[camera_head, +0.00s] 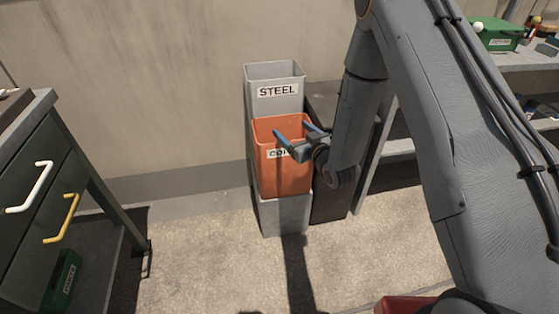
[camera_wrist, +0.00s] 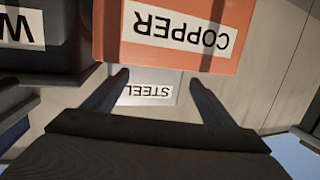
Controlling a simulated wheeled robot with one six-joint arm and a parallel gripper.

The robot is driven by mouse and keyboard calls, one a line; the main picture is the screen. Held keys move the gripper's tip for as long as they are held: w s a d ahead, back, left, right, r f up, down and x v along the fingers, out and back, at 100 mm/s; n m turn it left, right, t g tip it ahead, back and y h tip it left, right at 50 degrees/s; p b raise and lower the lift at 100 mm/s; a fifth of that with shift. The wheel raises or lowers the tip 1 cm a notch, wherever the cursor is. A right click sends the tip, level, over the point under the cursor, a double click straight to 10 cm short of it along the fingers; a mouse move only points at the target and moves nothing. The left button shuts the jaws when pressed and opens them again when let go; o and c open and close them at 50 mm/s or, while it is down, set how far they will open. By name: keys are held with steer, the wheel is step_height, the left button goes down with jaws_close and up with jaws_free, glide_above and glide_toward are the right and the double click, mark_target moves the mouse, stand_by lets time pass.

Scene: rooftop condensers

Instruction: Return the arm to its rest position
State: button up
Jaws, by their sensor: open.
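My arm comes in from the right of the head view and bends down toward the bins. My gripper (camera_head: 296,130) is open and empty, with its two blue-grey fingers apart. In the head view it overlaps the front of the orange bin (camera_head: 285,180), partly covering its label. In the wrist view my gripper (camera_wrist: 160,82) shows its fingers apart, with the orange bin (camera_wrist: 255,50) labelled COPPER beyond them. I cannot tell whether the fingers touch the bin.
The grey STEEL bin (camera_head: 274,73) stands behind the orange one, and a dark bin (camera_head: 330,200) stands beside it. A dark drawer cabinet (camera_head: 60,150) is at the left. Shelving with a green box (camera_head: 500,38) is at the right. Floor in front is clear.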

steer(key=shift+s+d, duration=0.25)
steer(key=shift+s, duration=0.2)
steer(key=shift+r, duration=0.15)
steer(key=s+d+r+m+g+h, duration=0.2)
steer(key=s+d+r+g+h, duration=0.4)
steer(key=d+r, duration=0.3)
steer(key=s+d+r+m+g+h, duration=0.1)
steer(key=s+d+r+g, duration=0.15)
steer(key=s, duration=0.75)
steer(key=s+d+r+m+g, duration=0.1)
steer(key=s+r+g, duration=0.25)
steer(key=s, duration=0.75)
steer(key=s+d+r+m+g+h, duration=0.15)
steer(key=s+r, duration=0.25)
steer(key=s, duration=0.6)
steer(key=d+r+p, duration=0.5)
steer(key=r+p, duration=0.1)
steer(key=p, duration=0.7)
steer(key=shift+d+m, duration=0.25)
steer(key=shift+m, duration=0.1)
